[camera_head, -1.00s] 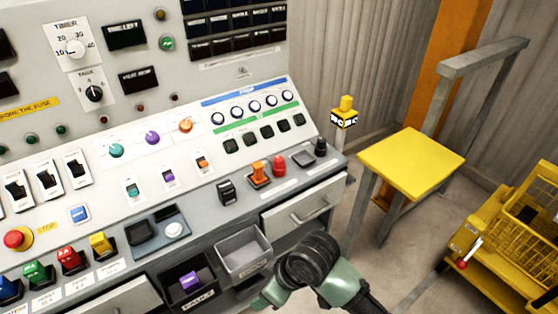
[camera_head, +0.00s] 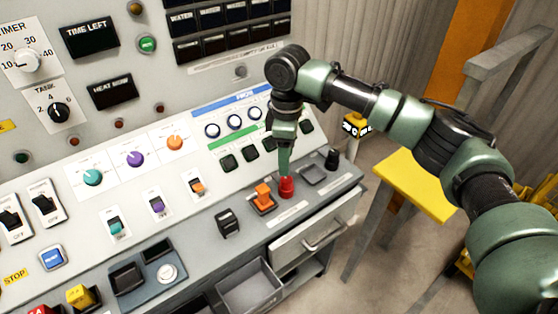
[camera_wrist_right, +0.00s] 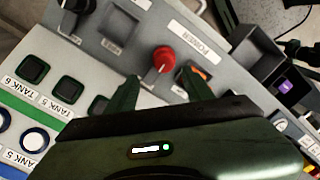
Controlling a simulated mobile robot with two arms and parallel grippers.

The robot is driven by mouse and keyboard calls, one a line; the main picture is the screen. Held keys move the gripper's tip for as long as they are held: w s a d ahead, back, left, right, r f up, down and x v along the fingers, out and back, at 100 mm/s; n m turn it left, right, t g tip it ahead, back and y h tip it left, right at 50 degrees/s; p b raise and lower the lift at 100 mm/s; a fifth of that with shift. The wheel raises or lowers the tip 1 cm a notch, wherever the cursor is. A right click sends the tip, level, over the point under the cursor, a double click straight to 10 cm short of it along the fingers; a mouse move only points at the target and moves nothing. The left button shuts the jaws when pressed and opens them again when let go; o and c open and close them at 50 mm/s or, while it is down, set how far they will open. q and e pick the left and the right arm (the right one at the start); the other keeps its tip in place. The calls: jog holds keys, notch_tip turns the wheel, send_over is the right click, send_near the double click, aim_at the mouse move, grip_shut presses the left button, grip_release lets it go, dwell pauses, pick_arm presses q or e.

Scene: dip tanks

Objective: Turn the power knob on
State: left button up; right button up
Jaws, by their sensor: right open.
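The red power knob (camera_head: 286,187) stands on the lower ledge of the console, just right of an orange switch. In the right wrist view the knob (camera_wrist_right: 163,57) sits before a label reading POWER, with a pale pointer line on its near side. My right gripper (camera_head: 285,168) points down just over the knob in the head view. In the wrist view the open fingers (camera_wrist_right: 162,88) flank the space just short of the knob, with nothing between them. Whether a finger touches the knob cannot be told. My left gripper is not in view.
The orange switch (camera_head: 263,197) is close beside the knob, near one finger. A grey square pad (camera_head: 313,173) and a black knob (camera_head: 332,158) are to the right. A drawer (camera_head: 315,235) and an open grey bin (camera_head: 250,287) are below. A yellow-topped stand (camera_head: 415,185) is beyond.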

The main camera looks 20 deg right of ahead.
aim_at(287, 178)
jog(key=shift+s+d, duration=0.1)
jog(key=shift+s+f, duration=0.65)
jog(key=shift+f, duration=0.35)
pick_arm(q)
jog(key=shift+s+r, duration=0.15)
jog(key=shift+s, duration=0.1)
pick_arm(e)
jog(key=f, duration=0.4)
jog(key=shift+w+f, duration=0.2)
jog(key=shift+f, duration=0.2)
grip_shut()
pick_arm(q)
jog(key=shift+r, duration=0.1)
